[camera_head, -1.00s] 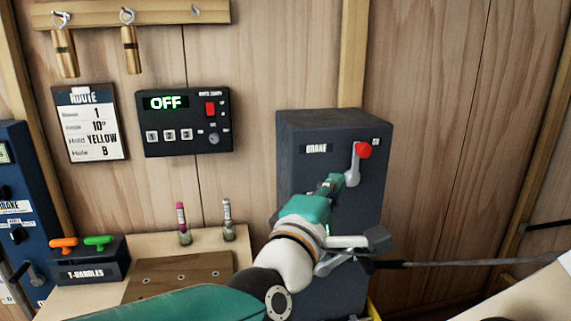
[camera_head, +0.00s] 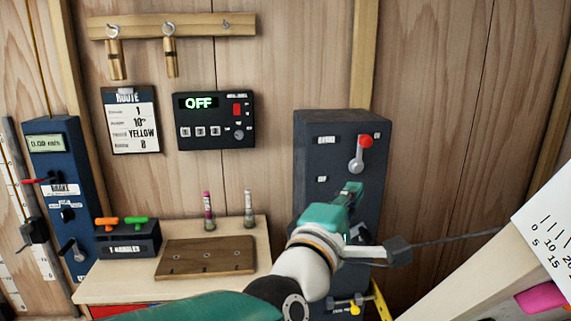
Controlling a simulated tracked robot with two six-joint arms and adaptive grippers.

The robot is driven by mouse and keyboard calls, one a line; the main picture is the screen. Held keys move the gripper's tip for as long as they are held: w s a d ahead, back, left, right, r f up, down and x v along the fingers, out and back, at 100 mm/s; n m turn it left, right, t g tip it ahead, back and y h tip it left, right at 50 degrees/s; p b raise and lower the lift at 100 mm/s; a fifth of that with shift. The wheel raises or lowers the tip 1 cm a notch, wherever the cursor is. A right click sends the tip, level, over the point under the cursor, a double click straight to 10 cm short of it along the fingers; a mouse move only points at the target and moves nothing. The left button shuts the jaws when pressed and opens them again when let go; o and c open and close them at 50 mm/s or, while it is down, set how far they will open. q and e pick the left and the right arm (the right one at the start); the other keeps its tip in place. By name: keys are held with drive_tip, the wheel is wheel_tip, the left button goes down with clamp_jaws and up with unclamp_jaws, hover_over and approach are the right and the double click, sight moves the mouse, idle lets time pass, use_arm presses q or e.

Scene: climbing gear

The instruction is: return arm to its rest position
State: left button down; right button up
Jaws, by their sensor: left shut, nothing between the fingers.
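My left arm comes in from the bottom left. Its teal-tipped left gripper (camera_head: 352,189) is shut and empty, in front of the dark blue brake box (camera_head: 314,180). The fingertips are just below the box's grey lever (camera_head: 357,160), which has a red knob (camera_head: 366,141) and points up. A gap shows between fingertips and lever in the picture; depth is hard to judge. My right gripper is not in view.
A black control panel (camera_head: 216,134) reads OFF beside a route card (camera_head: 130,120). A T-handle block (camera_head: 128,244) and a wooden plate (camera_head: 207,256) are on the left bench (camera_head: 262,240). An angled board with a printed scale (camera_head: 548,225) stands at right.

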use_arm(q)
drive_tip(key=w+a+f+n+g+y, duration=0.1)
drive_tip(key=w+a+f+y, duration=0.1)
drive_tip(key=w+a+f, duration=0.45)
drive_tip(key=w+a+f+n+y, duration=0.1)
drive_tip(key=w+a+f+y, duration=0.2)
drive_tip(key=f, duration=0.6)
drive_tip(key=s+a+f+g+y, duration=0.15)
drive_tip(key=a+f, duration=0.35)
drive_tip(key=f, duration=0.7)
drive_tip(key=w+a+f+g+y, duration=0.1)
drive_tip(key=a+f+g, duration=0.3)
drive_tip(key=f, duration=0.7)
drive_tip(key=s+a+f+m+g, duration=0.2)
drive_tip(key=s+a+f, duration=0.1)
drive_tip(key=s+f, duration=0.55)
drive_tip(key=s+a+f+m+g, duration=0.2)
drive_tip(key=s+a+f+g, duration=0.3)
drive_tip(key=f, duration=0.6)
drive_tip(key=s+d+f+m+g+h, duration=0.1)
drive_tip(key=s+m, duration=0.3)
drive_tip(key=s, duration=0.5)
drive_tip(key=s+d+f+m+g+h, duration=0.1)
drive_tip(key=s+d+f+m, duration=0.2)
drive_tip(key=s, duration=0.6)
drive_tip(key=shift+s+f+m+g, duration=0.3)
drive_tip(key=shift+f+m, duration=0.4)
drive_tip(key=shift+m, duration=0.6)
